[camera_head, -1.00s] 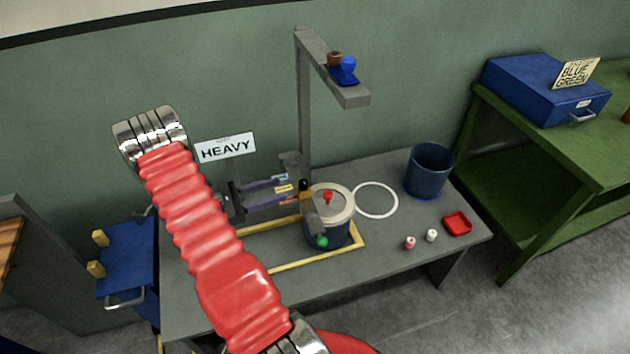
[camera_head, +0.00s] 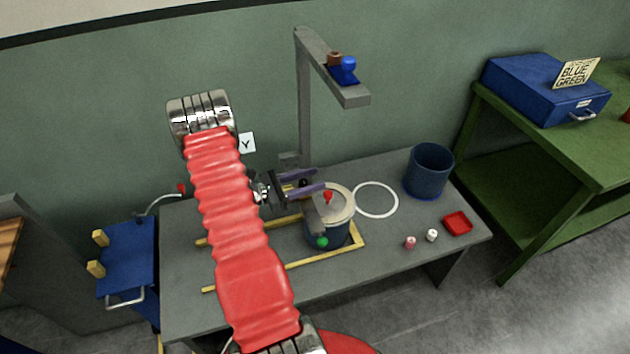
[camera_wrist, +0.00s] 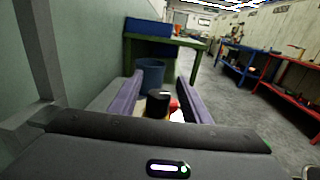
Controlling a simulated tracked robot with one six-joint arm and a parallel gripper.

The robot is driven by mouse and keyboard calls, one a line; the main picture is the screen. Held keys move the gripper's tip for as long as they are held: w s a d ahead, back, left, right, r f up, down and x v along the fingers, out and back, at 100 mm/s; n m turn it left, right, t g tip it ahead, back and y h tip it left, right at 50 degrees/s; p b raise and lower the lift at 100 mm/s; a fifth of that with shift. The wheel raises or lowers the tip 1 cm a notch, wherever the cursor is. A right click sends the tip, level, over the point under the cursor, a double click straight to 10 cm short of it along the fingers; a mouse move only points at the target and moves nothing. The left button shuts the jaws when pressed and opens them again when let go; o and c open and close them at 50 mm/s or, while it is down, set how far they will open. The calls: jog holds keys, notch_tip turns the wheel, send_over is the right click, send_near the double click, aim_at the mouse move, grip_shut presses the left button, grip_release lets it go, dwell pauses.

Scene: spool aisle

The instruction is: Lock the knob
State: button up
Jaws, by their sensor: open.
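A dark blue drum (camera_head: 340,238) with a pale lid stands on the grey table. A red knob-like piece (camera_head: 327,197) sits on the lid; red also shows between the fingers in the wrist view (camera_wrist: 174,105). A black cylindrical knob (camera_wrist: 158,103) stands at the drum's left side, partly hidden by my fingers in the head view. A grey cylinder and a green button (camera_head: 322,242) are in front of the drum. My gripper (camera_head: 321,179) is open, its purple fingers pointing right above the drum's left side. I cannot tell whether a finger touches the black knob.
A grey post with an overhead arm (camera_head: 345,93) rises behind the drum. A white ring (camera_head: 375,200), blue bin (camera_head: 428,172), red tray (camera_head: 457,223) and two small cylinders lie to the right.

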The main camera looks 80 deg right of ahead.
jog(key=shift+x, duration=0.85)
jog(key=c, duration=1)
jog(key=shift+c, duration=0.2)
jog(key=shift+a+m+y, duration=0.1)
jog(key=shift+m+y, duration=0.2)
jog(key=shift+y, duration=0.1)
jog(key=shift+s+a+m+g+y, duration=0.1)
jog(key=shift+a+m+g+y, duration=0.1)
jog(key=shift+m+g+y, duration=0.55)
jog(key=shift+s+a+m+g+y, duration=0.15)
jog(key=shift+m+g+y, duration=0.3)
jog(key=shift+y, duration=0.6)
